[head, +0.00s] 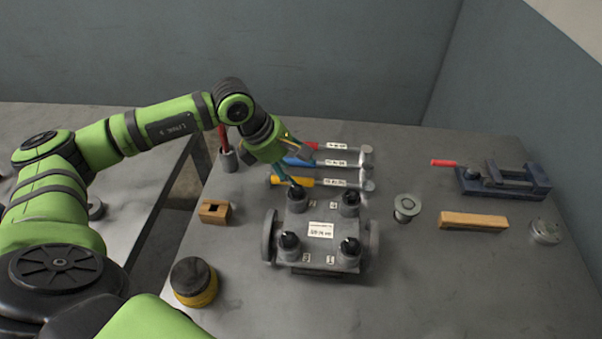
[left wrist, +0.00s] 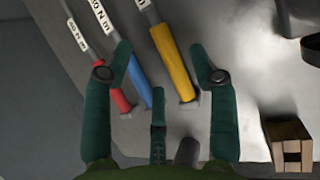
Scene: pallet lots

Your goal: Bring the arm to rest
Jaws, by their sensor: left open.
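My left arm (head: 165,120) reaches in from the left, over the grey workbench. My left gripper (head: 290,168) hangs above the handle ends of three labelled tools, behind the grey block with black knobs. The yellow handle (left wrist: 172,62) and blue handle (left wrist: 139,82) lie below and between the fingers, and the red handle (left wrist: 121,101) lies by the left finger. My right gripper is not in view.
The grey block (head: 318,228) stands mid-bench. A wooden block with a slot (head: 214,212), a yellow-black round can (head: 193,283) and a cup with a red item (head: 229,160) stand left. A wooden bar (head: 473,221) and blue vise (head: 505,184) lie right. The front right is clear.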

